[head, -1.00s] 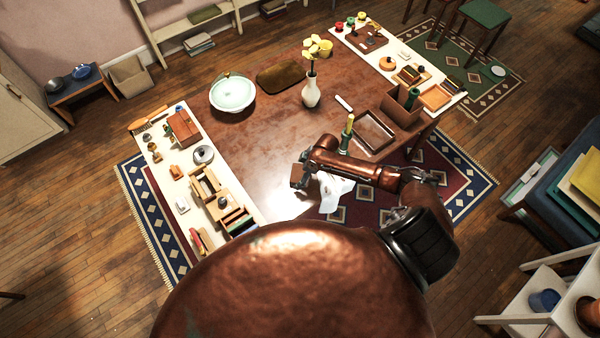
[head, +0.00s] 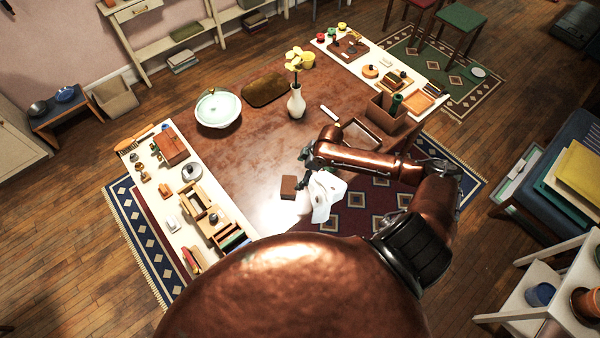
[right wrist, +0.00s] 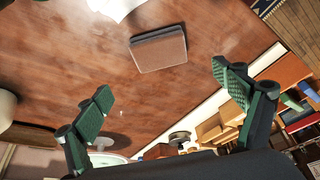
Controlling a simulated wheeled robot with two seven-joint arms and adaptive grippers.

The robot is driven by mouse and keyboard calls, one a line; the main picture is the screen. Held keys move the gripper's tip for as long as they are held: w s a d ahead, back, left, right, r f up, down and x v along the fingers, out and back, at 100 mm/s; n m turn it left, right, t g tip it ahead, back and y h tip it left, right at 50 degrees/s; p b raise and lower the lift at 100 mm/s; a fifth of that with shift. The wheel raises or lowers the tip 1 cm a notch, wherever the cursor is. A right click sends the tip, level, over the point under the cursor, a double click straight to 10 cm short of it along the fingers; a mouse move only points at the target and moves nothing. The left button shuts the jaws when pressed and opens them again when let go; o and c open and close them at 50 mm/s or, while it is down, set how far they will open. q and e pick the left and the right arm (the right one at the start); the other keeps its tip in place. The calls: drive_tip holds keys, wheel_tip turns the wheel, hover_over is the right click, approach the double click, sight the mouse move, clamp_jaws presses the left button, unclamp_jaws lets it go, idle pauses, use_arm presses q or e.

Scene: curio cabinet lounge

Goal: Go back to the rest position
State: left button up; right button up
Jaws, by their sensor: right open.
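My right arm reaches in from the right in the head view, over the near side of the brown table (head: 240,165). Its gripper (head: 304,170) is small and dark there. In the right wrist view the gripper (right wrist: 162,82) has its green-padded fingers wide apart with nothing between them. A brown block (head: 289,186) lies on the table close to the gripper. It also shows in the right wrist view (right wrist: 158,48), beyond the fingertips and apart from them. My left gripper is not in view.
A white crumpled cloth (head: 323,196) is at the table's near edge, beside the block. A white vase with yellow flowers (head: 297,105) and a pale bowl (head: 218,110) stand farther back. Item-filled white strips line both sides. A dark-framed tray (head: 362,135) lies partly behind my arm.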

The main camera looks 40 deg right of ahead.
idle(0.4)
drive_tip(key=s+a+m, duration=0.2)
drive_tip(key=s+a, duration=0.8)
drive_tip(key=s, duration=0.1)
drive_tip(key=s+d+r+m+h, duration=0.45)
drive_tip(key=s+d+m, duration=0.4)
drive_tip(key=s, duration=0.45)
wheel_tip(320, 180, down, 32)
drive_tip(key=n+b, duration=0.2)
drive_tip(key=b, duration=0.3)
drive_tip(key=s+f+g+b, duration=0.1)
drive_tip(key=s+f+b, duration=0.1)
drive_tip(key=s+f, duration=0.8)
drive_tip(key=s+a+f+g+b, duration=0.1)
drive_tip(key=s+f+b, duration=0.2)
drive_tip(key=s+f, duration=0.7)
wheel_tip(320, 180, down, 6)
drive_tip(key=shift+s+r+y+b, duration=0.1)
drive_tip(key=shift+s+y+b, duration=0.25)
drive_tip(key=shift+y, duration=0.1)
